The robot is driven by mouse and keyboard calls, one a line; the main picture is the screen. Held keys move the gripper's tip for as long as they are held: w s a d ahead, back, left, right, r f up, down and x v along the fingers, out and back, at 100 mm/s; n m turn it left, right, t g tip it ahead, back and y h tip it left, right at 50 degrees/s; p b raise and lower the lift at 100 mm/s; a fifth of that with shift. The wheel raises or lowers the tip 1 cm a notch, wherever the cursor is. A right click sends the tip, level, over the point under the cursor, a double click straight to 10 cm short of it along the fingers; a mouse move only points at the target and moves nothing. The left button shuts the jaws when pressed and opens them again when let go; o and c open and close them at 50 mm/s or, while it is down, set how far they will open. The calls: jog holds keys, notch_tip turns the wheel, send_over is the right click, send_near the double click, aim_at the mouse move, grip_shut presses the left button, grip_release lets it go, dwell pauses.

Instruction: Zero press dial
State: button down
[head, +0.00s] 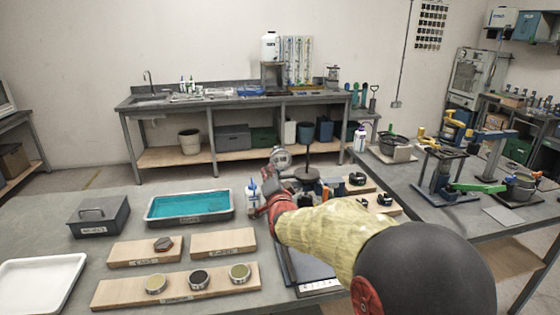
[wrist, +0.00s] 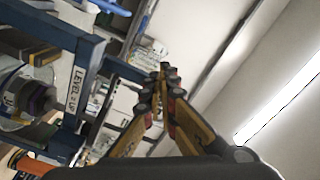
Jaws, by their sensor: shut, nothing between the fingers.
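A round gauge with a pale face (head: 281,158) stands upright at the back of the near bench in the head view, just beyond the end of my arm. It looks like the press dial, but its needle and marks are too small to read. My gripper (wrist: 163,76) shows in the wrist view with its yellow fingers closed together at the tips and nothing between them. In the head view my arm hides most of the gripper, which is near the gauge. A blue frame (wrist: 88,70) labelled "LEVEL = UP" is left of the fingers in the wrist view.
A dark disc on a post (head: 309,173) stands right of the gauge. A white bottle (head: 253,194) is close to my arm's left. A teal-filled tray (head: 188,206), a grey lidded box (head: 98,216) and wooden boards (head: 222,243) lie further left. A blue press stand (head: 440,172) is on the right bench.

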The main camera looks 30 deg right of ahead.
jog(key=shift+f, duration=0.2)
jog(key=shift+a+v, duration=0.1)
jog(key=shift+v, duration=1.25)
jog(key=shift+a+v, duration=0.15)
jog(key=shift+v, duration=1.25)
jog(key=shift+w+f, duration=0.1)
jog(key=shift+f, duration=0.05)
